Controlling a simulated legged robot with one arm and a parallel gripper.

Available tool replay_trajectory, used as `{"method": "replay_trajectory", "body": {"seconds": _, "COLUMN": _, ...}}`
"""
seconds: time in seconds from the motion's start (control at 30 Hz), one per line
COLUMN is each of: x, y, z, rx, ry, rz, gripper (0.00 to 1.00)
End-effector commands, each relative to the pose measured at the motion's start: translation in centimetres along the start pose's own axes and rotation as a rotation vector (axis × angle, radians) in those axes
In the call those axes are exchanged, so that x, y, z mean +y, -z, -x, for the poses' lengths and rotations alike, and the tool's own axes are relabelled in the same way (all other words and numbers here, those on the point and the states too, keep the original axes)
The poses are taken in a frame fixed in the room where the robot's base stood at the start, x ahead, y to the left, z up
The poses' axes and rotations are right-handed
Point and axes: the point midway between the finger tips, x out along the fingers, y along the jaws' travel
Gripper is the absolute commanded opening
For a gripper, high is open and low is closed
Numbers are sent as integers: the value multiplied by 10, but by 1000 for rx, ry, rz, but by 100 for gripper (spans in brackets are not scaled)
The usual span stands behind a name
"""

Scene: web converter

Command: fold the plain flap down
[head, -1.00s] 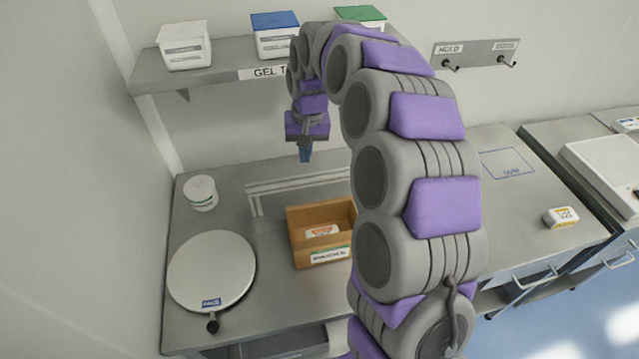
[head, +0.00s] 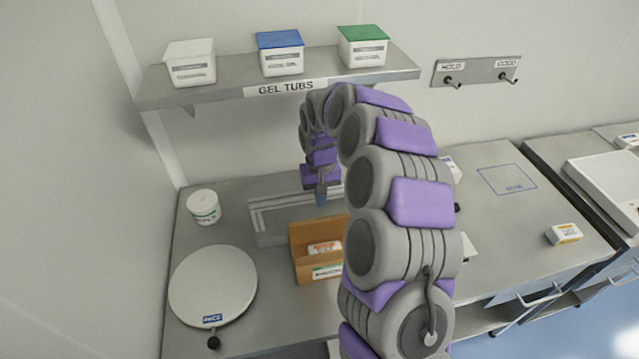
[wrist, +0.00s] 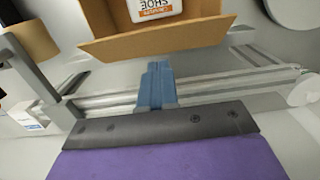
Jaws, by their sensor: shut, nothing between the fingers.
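An open brown cardboard box (head: 306,268) stands on the steel bench, with a white and orange packet (head: 324,248) inside. Its plain flap (head: 312,231) stands up along the back side. A white printed label is on the front side. My gripper (head: 321,201) is shut and empty, just behind and above the plain flap in the head view. In the wrist view the blue fingertips (wrist: 156,72) are together, close to the edge of the plain flap (wrist: 150,40). I cannot tell whether they touch it. My arm hides the box's right side.
A metal frame (head: 262,218) lies behind the box. A round white plate (head: 213,285) and a white tub (head: 203,207) are to the left. A shelf (head: 215,93) with tubs hangs above. The bench at right around the blue outlined square (head: 507,180) is mostly clear.

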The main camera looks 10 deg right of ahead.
Motion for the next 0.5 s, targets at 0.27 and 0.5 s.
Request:
{"method": "replay_trajectory", "body": {"seconds": 0.27, "x": 0, "y": -18, "z": -18, "rx": 0, "ry": 0, "rz": 0, "gripper": 0}}
{"method": "replay_trajectory", "body": {"seconds": 0.5, "x": 0, "y": -22, "z": -22, "rx": -1, "ry": 0, "rz": 0, "gripper": 0}}
